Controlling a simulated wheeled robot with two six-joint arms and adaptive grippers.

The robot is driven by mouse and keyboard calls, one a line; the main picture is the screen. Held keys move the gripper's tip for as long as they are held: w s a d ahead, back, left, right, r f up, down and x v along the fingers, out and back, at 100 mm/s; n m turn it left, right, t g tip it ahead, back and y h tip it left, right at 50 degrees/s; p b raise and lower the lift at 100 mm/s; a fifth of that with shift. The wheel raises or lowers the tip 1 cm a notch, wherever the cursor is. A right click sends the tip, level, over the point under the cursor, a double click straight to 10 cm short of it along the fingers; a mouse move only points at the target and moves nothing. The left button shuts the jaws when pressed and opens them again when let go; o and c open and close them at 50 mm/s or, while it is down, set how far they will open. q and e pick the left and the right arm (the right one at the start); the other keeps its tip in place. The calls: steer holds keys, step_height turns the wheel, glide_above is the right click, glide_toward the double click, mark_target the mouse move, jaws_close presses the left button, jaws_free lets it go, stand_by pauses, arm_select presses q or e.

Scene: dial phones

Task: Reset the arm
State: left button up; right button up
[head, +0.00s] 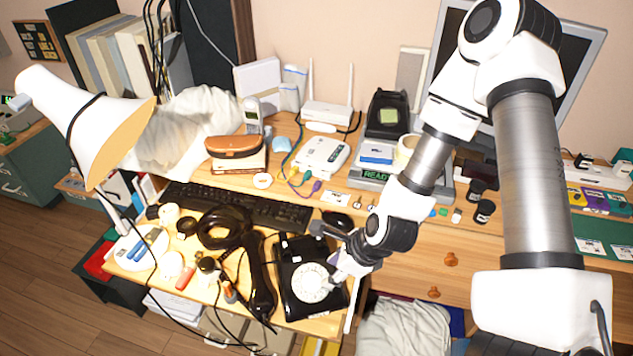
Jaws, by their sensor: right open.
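My right arm comes in from the right and reaches down to the left over the desk. My right gripper (338,268) is open and close to the right side of the black dial phone (300,300). I cannot tell whether it touches the phone. The phone has a white round dial and sits at the front of the desk. Its black handset (259,285) lies off the cradle, to the left of the phone body. My left gripper is not in view.
A black keyboard (237,205), a coil of black cable (225,228) and a mouse (338,221) lie around the phone. A white lamp (92,125) leans over the left side. A white router (327,113) and a monitor stand behind. Small jars sit on the right.

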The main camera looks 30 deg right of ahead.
steer(key=s+a+f+n+g+h, duration=0.1)
steer(key=s+f+n+g, duration=0.1)
steer(key=s+f+n, duration=0.5)
steer(key=s+a+f+n+g+h, duration=0.1)
steer(key=s+f+n, duration=0.6)
steer(key=n, duration=1.3)
steer(key=shift+a+f+g+h, duration=0.3)
steer(key=shift+a+f+g, duration=0.4)
steer(key=shift+f+g, duration=0.15)
steer(key=shift+r, duration=0.1)
